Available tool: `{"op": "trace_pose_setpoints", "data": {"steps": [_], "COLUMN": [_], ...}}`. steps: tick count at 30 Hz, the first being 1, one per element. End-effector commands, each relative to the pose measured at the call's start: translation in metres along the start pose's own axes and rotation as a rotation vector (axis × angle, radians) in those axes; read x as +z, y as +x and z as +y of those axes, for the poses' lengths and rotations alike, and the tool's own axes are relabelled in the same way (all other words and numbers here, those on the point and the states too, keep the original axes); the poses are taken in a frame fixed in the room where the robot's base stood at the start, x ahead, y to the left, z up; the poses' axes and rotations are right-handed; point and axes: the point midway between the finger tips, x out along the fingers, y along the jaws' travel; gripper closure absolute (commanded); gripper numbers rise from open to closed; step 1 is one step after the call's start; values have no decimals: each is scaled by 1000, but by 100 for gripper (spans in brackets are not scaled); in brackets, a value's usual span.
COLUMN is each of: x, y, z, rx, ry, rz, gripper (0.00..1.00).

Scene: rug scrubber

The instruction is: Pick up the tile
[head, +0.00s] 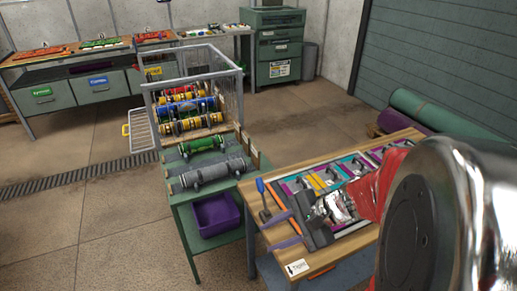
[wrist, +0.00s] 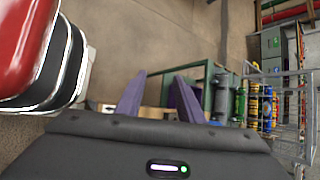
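A wooden table (head: 262,238) at the right of the head view has a sign at its front corner that seems to read "Tiles". Several flat coloured pieces (head: 323,180), orange, purple, teal and grey, lie in a frame on it; they look like tiles, and I cannot tell which is meant. My gripper (head: 276,232) is above the front left of this table, its two purple fingers pointing left. In the wrist view, the fingers of my gripper (wrist: 159,82) stand apart with nothing held between them. My arm hides the table's right part.
A blue-handled tool (head: 261,190) is at the table's left edge. A green bench (head: 185,205) with grey and green rollers and a purple bin (head: 215,214) stands to the left. A caged rack (head: 190,95) is behind it. Open concrete floor (head: 60,215) lies further left.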

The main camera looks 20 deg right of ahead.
Motion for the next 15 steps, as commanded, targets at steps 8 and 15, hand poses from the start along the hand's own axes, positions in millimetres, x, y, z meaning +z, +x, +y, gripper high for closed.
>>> {"op": "trace_pose_setpoints", "data": {"steps": [8,15], "x": [-69,-141], "y": [-12,-34], "z": [-5,5], "rx": [-250,-500], "ry": [422,765], "rz": [-58,-91], "gripper": [66,66]}}
